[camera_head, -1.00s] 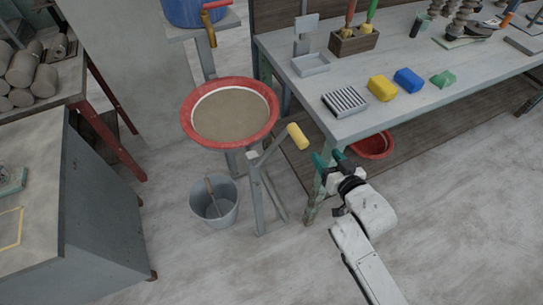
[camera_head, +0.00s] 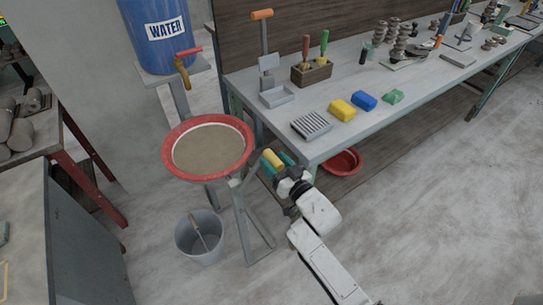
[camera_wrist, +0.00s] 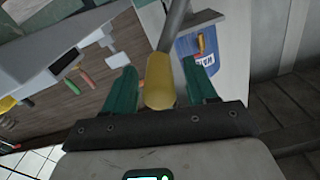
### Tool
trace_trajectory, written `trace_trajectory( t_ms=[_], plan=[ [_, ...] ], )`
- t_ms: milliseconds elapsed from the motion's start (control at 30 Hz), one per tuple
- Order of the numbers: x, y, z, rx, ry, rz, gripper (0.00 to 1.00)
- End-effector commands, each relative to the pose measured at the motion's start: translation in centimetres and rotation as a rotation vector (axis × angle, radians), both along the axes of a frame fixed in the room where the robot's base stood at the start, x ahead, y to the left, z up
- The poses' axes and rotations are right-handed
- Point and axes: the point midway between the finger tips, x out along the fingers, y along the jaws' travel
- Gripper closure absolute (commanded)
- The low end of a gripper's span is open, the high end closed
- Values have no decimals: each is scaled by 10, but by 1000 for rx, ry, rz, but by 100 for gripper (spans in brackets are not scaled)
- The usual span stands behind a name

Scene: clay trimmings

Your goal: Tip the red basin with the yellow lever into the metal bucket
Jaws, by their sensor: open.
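The red basin (camera_head: 247,160) holds grey-brown contents and sits level on a grey stand (camera_head: 241,215).
A workbench (camera_head: 400,100) with tools and coloured blocks stands right of the basin. A second red basin (camera_head: 345,162) is under it. A blue water barrel (camera_head: 153,45) stands behind. A grey cabinet (camera_head: 85,260) is at left. The floor at right is clear.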

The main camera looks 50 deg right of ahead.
Motion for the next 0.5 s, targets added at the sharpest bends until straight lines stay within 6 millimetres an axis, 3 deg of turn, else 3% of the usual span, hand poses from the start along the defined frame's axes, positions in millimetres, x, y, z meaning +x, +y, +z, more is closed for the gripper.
trace_trajectory(
  t_ms=[200,500],
  plan=[
    [18,-5,1,0,0,1,43],
    [21,-6,-1,0,1,0,43]
  ],
)
